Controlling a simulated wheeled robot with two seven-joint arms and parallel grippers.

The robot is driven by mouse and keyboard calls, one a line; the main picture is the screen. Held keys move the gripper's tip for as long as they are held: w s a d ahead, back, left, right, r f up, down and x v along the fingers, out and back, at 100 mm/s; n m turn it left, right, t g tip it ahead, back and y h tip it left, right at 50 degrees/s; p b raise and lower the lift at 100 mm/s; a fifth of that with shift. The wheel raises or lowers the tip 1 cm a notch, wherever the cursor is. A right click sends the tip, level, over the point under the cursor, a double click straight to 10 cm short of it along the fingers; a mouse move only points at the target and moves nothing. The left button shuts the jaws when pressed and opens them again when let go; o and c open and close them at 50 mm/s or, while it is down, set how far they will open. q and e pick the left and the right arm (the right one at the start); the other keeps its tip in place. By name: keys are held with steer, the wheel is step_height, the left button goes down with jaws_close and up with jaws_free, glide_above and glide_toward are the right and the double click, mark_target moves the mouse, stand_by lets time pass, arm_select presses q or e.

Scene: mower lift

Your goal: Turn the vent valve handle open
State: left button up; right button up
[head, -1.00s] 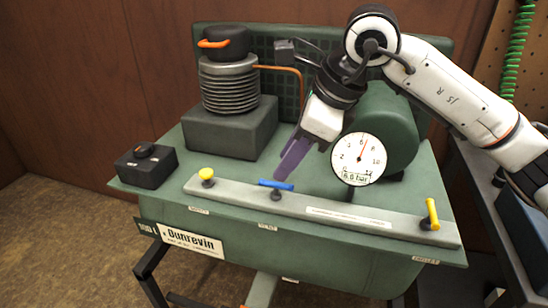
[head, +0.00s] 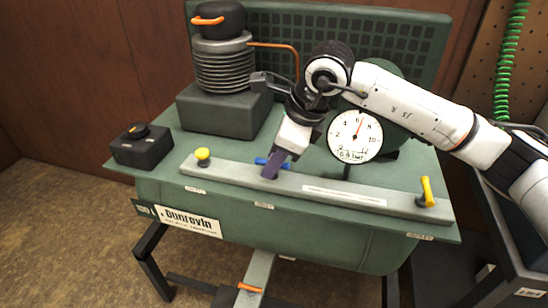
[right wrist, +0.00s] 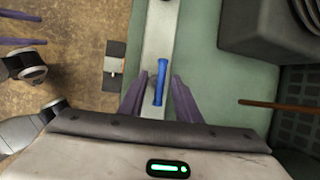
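The blue vent valve handle (head: 261,161) sits on the grey rail (head: 225,169) at the front of the green bench, above a small label. It lies roughly along the rail. My right gripper (head: 272,170) is down at the handle and hides part of it in the head view. In the right wrist view the blue handle (right wrist: 160,80) lies between the two purple fingers of the right gripper (right wrist: 160,75), with gaps on both sides. My left gripper (right wrist: 42,28) shows partly at the left edge of the right wrist view, its purple fingers apart.
A yellow knob (head: 203,154) and a yellow handle (head: 427,190) stand on the rail's left and right. A round gauge (head: 355,136) stands close behind the right gripper. A ribbed bellows (head: 223,66) and black box (head: 142,149) are left. An orange-topped piece (head: 249,287) is below the bench.

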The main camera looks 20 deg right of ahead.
jaws_close()
